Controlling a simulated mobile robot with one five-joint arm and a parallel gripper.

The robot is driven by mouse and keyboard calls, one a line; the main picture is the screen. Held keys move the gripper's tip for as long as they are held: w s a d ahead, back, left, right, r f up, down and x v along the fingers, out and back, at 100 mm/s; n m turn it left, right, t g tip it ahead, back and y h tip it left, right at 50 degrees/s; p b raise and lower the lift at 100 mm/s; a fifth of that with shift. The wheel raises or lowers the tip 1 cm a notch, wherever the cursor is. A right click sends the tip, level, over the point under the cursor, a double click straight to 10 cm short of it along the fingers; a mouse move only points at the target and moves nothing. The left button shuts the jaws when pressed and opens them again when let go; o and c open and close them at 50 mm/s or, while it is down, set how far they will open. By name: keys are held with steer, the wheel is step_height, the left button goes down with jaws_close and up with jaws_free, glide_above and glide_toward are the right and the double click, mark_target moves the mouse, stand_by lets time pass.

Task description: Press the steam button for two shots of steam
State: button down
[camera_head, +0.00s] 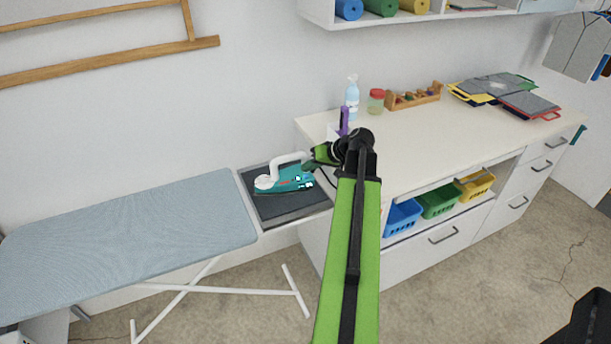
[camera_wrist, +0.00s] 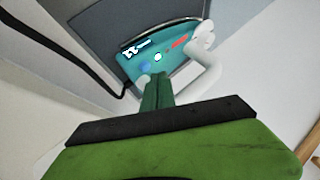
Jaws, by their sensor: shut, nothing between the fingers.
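A teal steam iron (camera_head: 284,181) with a white handle rests on the dark pad (camera_head: 282,207) at the right end of the ironing board. In the wrist view the iron's side panel (camera_wrist: 172,55) shows a round lit white button (camera_wrist: 158,57), a blue round spot (camera_wrist: 145,68), a red strip (camera_wrist: 180,42) and white marks. I cannot tell which is the steam button. My green gripper (camera_head: 308,164) is shut and empty, at the right end of the iron. In the wrist view its fingertips (camera_wrist: 158,77) point at the panel just below the lit button; contact cannot be told.
The blue ironing board (camera_head: 125,230) extends left. A white counter (camera_head: 430,135) stands to the right, with a spray bottle (camera_head: 352,92), a jar (camera_head: 376,101) and a wooden rack (camera_head: 413,97). A dark cord (camera_wrist: 75,50) runs beside the iron in the wrist view.

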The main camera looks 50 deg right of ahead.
step_height(320, 180, up, 5)
steer(key=p, duration=0.5)
stand_by(0.7)
